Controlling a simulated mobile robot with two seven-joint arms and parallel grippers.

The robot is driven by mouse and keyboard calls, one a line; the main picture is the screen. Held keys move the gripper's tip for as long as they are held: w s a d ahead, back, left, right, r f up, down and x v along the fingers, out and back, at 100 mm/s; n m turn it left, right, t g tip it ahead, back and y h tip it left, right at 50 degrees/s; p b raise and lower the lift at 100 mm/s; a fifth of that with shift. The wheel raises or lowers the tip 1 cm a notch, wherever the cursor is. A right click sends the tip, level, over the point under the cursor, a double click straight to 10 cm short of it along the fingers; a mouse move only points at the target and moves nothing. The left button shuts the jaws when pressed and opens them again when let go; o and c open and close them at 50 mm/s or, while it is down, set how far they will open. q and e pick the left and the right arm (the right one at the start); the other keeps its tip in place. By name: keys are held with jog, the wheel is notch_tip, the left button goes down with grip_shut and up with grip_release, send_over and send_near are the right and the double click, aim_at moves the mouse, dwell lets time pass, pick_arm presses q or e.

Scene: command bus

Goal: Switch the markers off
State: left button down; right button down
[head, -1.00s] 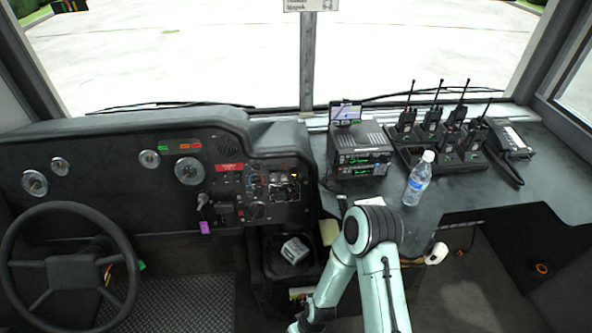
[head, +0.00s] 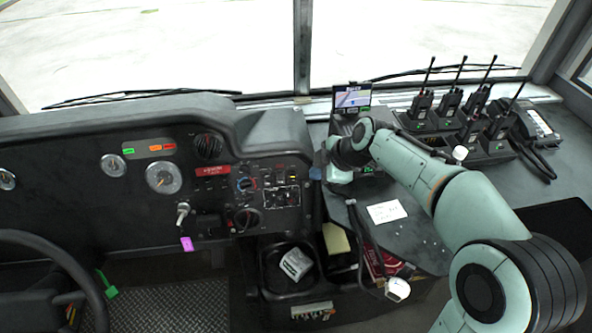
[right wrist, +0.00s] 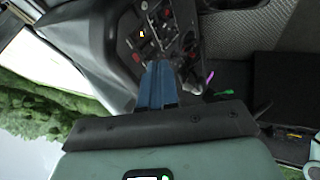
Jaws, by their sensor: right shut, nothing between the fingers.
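The dashboard switch panel (head: 268,200) has knobs and a block of small dark rocker switches (head: 281,197). A small yellow-orange light (head: 293,178) shows at its right side. I cannot read which switch is for the markers. My right gripper (head: 316,173) is just right of the panel, its blue fingers small and partly hidden by my wrist. In the right wrist view the blue fingers (right wrist: 158,84) are together and empty, pointing toward the panel, with a yellow light (right wrist: 141,34) beyond. I cannot tell whether they touch anything. My left gripper is out of view.
A radio unit with a small screen (head: 352,96) stands behind my right wrist. Several handheld radios (head: 447,105) stand in chargers at right. A key (head: 182,212) with a purple tag and the steering wheel (head: 62,250) are left.

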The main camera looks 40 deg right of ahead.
aim_at(293, 175)
jog(key=shift+s, duration=0.1)
jog(key=shift+w+d+f, duration=0.2)
jog(key=shift+w+f, duration=2.05)
jog(key=shift+f, duration=0.05)
jog(key=shift+w+d+f, duration=0.2)
jog(key=shift+w+f, duration=2)
jog(key=shift+f, duration=0.1)
jog(key=shift+w+d, duration=0.2)
jog(key=shift+w, duration=0.05)
jog(key=shift+r, duration=0.2)
